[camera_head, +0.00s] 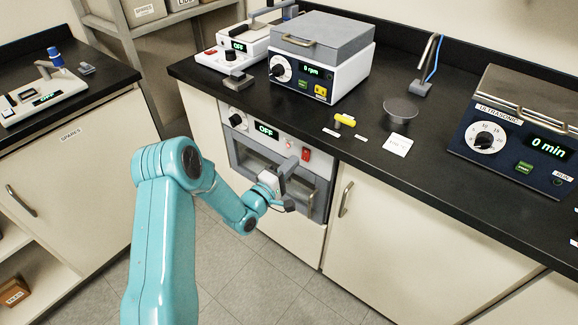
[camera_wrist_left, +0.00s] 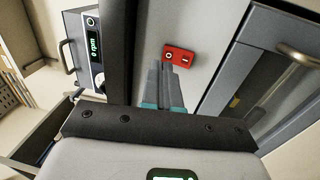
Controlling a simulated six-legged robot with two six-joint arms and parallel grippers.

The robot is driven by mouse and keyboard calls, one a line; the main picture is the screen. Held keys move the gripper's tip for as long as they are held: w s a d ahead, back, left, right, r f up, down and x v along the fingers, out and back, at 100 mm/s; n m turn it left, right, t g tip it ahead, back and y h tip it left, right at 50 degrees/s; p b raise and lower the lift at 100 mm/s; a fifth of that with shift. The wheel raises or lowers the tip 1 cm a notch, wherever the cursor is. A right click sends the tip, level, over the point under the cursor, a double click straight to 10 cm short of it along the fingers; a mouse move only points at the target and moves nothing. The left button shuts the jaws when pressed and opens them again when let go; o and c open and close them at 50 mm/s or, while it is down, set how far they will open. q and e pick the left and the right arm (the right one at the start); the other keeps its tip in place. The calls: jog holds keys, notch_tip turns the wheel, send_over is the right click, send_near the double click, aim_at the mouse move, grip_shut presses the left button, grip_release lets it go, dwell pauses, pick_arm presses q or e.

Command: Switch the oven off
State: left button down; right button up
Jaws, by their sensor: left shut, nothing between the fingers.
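The oven (camera_head: 240,155) is built in under the black counter, with a grey panel, a knob (camera_head: 237,116) and a green display (camera_head: 266,130) reading OFF. A red rocker switch (camera_head: 306,154) is at the right of its panel. In the left wrist view the red switch (camera_wrist_left: 179,57) shows O and I marks. My left gripper (camera_head: 291,166) is just in front of the panel, beside the switch. In the wrist view its fingers (camera_wrist_left: 168,68) are shut, empty, and their tips overlap the switch's lower edge. I cannot tell whether they touch it. My right gripper is not in view.
The oven door handle (camera_head: 290,189) lies below my gripper. On the counter stand a white and grey machine (camera_head: 335,75) reading 0 rpm and an ultrasonic bath (camera_head: 518,135). A yellow-topped item (camera_head: 345,119) lies near the counter edge. The floor in front (camera_head: 300,275) is clear.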

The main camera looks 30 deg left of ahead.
pick_arm(q)
jog(key=s+a+r, duration=0.1)
jog(key=s, duration=0.8)
jog(key=shift+s+b, duration=0.35)
jog(key=shift+s, duration=0.05)
